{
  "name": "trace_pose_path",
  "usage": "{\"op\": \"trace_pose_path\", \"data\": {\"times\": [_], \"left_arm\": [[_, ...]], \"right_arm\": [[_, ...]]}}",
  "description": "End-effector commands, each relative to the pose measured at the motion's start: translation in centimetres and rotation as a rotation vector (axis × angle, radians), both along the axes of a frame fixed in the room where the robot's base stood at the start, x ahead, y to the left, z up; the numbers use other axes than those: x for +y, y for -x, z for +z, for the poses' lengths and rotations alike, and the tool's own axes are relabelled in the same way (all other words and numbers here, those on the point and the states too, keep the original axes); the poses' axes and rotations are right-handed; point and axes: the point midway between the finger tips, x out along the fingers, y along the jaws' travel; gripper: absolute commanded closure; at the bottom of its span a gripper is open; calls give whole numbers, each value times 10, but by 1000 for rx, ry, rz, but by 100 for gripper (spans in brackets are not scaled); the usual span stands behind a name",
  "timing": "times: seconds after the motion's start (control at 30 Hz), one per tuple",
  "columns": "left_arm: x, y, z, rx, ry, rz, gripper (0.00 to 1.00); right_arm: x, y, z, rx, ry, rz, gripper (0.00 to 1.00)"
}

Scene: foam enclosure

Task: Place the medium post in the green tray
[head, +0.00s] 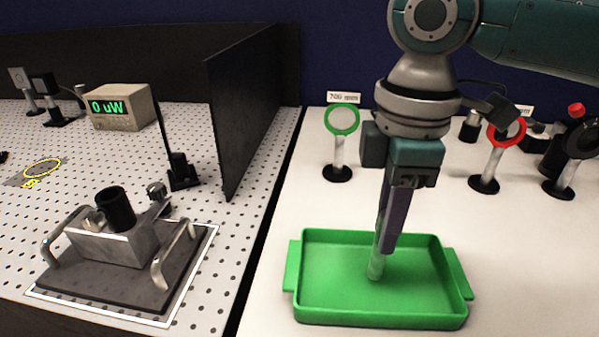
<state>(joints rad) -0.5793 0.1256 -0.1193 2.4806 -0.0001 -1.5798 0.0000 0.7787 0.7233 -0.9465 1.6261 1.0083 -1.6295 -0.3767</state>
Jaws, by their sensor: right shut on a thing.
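The green tray (448,295) lies on the white tabletop at the front, right of the black wall. My right gripper (388,240) points down over the tray and is shut on a light metal post (376,266). The post is upright, and its lower end shows below the fingers, inside the tray's outline. I cannot tell whether its end touches the tray floor. The fingers hide the post's upper part. My left gripper is not in view.
Behind the tray stand a green-ringed lens on a post (339,150), a red-ringed one (491,155) and a dark-ringed one (570,165). A black wall panel (245,110) rises at the left. Beyond it are a metal block with handles (115,245) and a power meter (122,107).

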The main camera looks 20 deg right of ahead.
Motion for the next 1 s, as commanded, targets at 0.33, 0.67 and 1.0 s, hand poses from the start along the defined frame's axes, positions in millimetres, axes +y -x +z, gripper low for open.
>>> {"op": "trace_pose_path", "data": {"times": [0.33,0.67,1.0], "left_arm": [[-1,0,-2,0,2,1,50],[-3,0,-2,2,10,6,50],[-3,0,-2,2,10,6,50]], "right_arm": [[0,0,-13,-2,-1,2,100],[0,0,-16,0,-1,1,57],[0,0,-15,-1,0,1,46]]}}
